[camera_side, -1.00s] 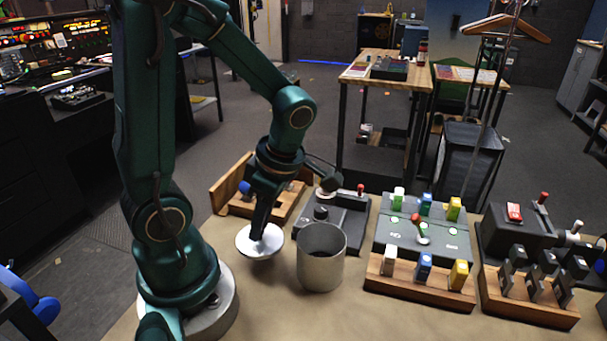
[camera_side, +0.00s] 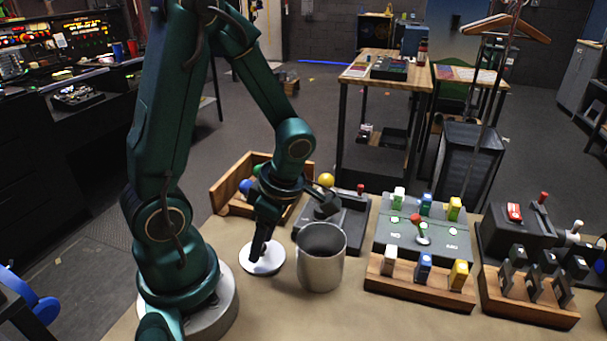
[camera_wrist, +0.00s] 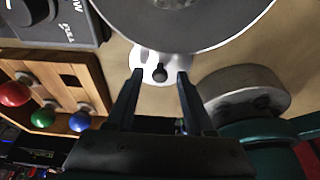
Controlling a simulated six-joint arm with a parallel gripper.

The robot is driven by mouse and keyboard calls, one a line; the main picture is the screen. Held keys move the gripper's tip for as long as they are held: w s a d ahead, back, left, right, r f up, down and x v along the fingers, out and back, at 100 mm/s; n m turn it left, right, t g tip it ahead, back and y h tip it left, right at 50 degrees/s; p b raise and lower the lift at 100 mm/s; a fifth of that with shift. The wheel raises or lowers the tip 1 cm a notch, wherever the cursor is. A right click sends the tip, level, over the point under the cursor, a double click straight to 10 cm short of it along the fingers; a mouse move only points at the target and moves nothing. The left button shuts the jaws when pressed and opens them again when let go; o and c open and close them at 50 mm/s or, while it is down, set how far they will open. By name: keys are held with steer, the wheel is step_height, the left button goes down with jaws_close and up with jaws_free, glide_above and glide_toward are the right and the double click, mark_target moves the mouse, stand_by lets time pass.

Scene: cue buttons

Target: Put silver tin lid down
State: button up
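The silver tin lid (camera_side: 272,264) lies flat on the tan table, just left of the open tin in the side view. In the wrist view the lid (camera_wrist: 152,60) is partly hidden behind the tin's rim, and its dark knob (camera_wrist: 160,73) shows between my fingertips. My gripper (camera_side: 259,248) points down over the lid. In the wrist view my gripper (camera_wrist: 160,78) is open, with a gap on both sides of the knob. The silver tin (camera_side: 320,268) stands upright and open beside the lid.
A wooden box with coloured knobs (camera_side: 230,200) stands behind the lid. A dark dial box (camera_side: 350,225) is behind the tin. A grey button panel (camera_side: 440,240) and wooden switch racks (camera_side: 415,285) are to the right. The table in front is clear.

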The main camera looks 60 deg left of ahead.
steer(key=shift+r, duration=0.1)
steer(key=v, duration=1.2)
steer(key=d+r+m+t+h, duration=0.1)
steer(key=d+m+t, duration=0.2)
steer(key=m, duration=1)
steer(key=d+r+m+t+h, duration=0.1)
steer(key=d+m+t, duration=0.2)
steer(key=m, duration=1.1)
steer(key=shift+s+d+t, duration=0.25)
steer(key=shift+s+t, duration=0.15)
steer(key=shift+t, duration=0.6)
